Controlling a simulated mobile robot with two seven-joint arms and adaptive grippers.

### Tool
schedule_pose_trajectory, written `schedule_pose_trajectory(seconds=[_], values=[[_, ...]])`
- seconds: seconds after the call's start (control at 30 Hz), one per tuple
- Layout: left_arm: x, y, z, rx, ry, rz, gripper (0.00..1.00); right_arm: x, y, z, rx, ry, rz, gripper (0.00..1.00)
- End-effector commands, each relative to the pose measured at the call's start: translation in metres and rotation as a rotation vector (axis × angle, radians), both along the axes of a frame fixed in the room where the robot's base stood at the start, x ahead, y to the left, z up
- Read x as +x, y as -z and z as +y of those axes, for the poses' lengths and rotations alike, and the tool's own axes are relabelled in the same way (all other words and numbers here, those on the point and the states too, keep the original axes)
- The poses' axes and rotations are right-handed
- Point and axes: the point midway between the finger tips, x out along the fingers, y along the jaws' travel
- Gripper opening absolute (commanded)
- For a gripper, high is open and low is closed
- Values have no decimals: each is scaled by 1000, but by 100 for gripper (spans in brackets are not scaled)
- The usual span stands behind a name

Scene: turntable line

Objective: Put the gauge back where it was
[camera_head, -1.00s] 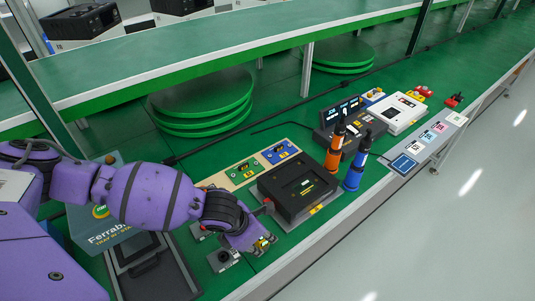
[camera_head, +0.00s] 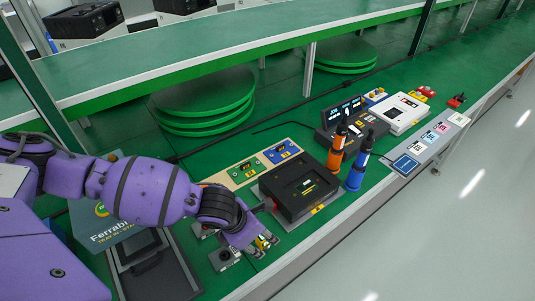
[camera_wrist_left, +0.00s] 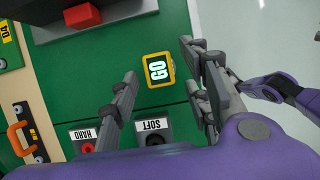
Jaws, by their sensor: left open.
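The gauge, a small yellow-framed block marked GO (camera_wrist_left: 158,69), is on the green surface in the left wrist view. My left gripper (camera_wrist_left: 162,100) is open, with one finger on each side of the gauge and gaps between. In the head view my left gripper (camera_head: 262,243) points down at the front of the belt, and its fingers partly cover the gauge. A purple and grey part at the right of the wrist view (camera_wrist_left: 265,90) looks like my right arm; its jaws are not clear.
Stands labelled HARD (camera_wrist_left: 87,143) and SOFT (camera_wrist_left: 154,136) are close to my left fingers. A black tray device (camera_head: 300,187) with a red knob is just beyond. Orange (camera_head: 336,152) and blue (camera_head: 357,172) tools stand upright to its right. Yellow and blue panels (camera_head: 243,172) lie behind.

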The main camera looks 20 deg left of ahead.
Motion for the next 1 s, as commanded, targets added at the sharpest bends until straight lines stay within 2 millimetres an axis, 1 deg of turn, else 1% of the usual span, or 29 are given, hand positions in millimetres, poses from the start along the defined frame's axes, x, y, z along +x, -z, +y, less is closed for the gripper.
schedule_pose_trajectory(seconds=[0.03, 0.2, 0.3, 0.43, 0.6, 1.0], values=[[-1, -13, 3, 1, 1, -7, 43, 1, -2, 0, -1, -1, -3, 51], [-12, -49, 13, 2, 2, -8, 43, 4, -4, 0, 0, -1, -8, 51], [-18, -66, 18, 1, 1, -8, 43, 5, -6, 1, 3, -2, -10, 51], [-24, -83, 22, 0, 1, -5, 43, 8, -7, 3, 6, -2, -14, 51], [-27, -92, 24, 0, 1, -3, 43, 11, -8, 5, 8, -2, -18, 51], [-28, -92, 25, 0, 1, 0, 43, 11, -7, 6, 11, 0, -18, 51]])
